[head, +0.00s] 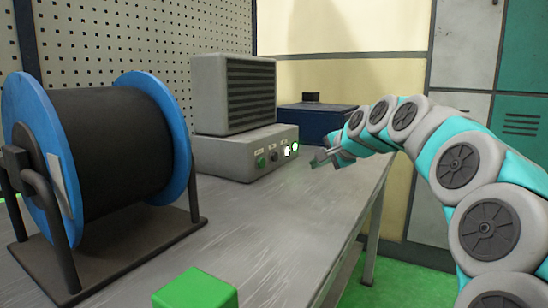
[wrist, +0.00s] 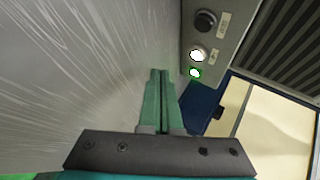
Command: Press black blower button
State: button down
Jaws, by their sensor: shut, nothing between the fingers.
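The grey blower unit (head: 222,158) stands at the back of the table with a vented box (head: 235,95) on top. Its front panel has a green button (head: 261,162), a black button (head: 273,156), a lit white button (head: 287,150) and a green-ringed lit one (head: 295,146). In the wrist view the black button (wrist: 205,22) is at top right, above the white button (wrist: 197,55) and green-ringed one (wrist: 194,72). My gripper (head: 318,160) is shut and empty, in front of the panel's right end and apart from it. Its closed fingers (wrist: 159,72) point up-picture, left of the buttons.
A large black spool (head: 118,135) with blue flanges stands on the left of the grey table (head: 250,230). A green block (head: 196,290) is at the front. A dark blue box (head: 310,122) sits behind the gripper. The table middle is clear.

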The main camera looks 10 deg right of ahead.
aim_at(275, 157)
jog(key=shift+w+a, duration=0.1)
jog(key=w+a, duration=0.1)
jog(key=a, duration=0.1)
jog(key=w+a+p, duration=0.1)
jog(key=w+a, duration=0.2)
jog(key=shift+w+a+r+p, duration=0.1)
jog(key=shift+a+r+p, duration=0.05)
jog(key=shift+a+p, duration=0.2)
jog(key=shift+w+a, duration=0.4)
jog(key=shift+a, duration=0.25)
jog(key=shift+w+a+p, duration=0.1)
jog(key=shift+a+p, duration=0.05)
jog(key=shift+p, duration=0.25)
dwell(1.2)
jog(key=shift+w+a, duration=0.15)
jog(key=shift+w+a+p, duration=0.2)
jog(key=shift+a+p, duration=0.1)
dwell(0.8)
jog(key=shift+d, duration=0.1)
jog(key=shift+s+d, duration=0.5)
dwell(0.5)
